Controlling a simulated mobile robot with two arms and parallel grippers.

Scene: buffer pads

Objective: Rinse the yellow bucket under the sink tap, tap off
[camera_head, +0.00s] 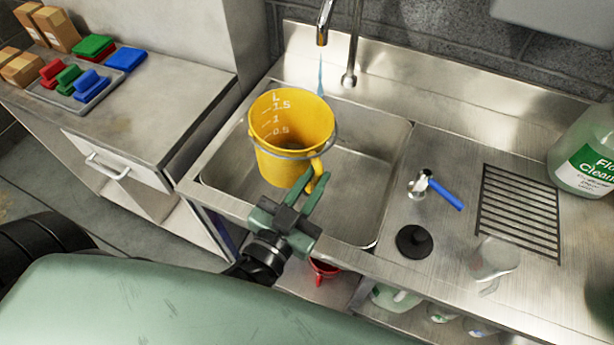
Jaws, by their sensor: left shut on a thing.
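The yellow bucket (290,137) is held over the sink basin (370,190), close to upright, with its open top and litre marks showing. My left gripper (309,189) is shut on the bucket's yellow handle at its near side. The metal tap spout (322,35) hangs above and a little right of the bucket. A thin blue stream of water (320,76) comes from the spout and drops behind the bucket's far rim; where it lands is hidden. A tap lever with a blue handle (443,193) is on the counter right of the basin. My right gripper is not in view.
A black round plug (414,240), a clear cup (494,258) and a drain grate (519,212) are on the right counter. A large cleaner bottle (588,152) stands at the far right.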

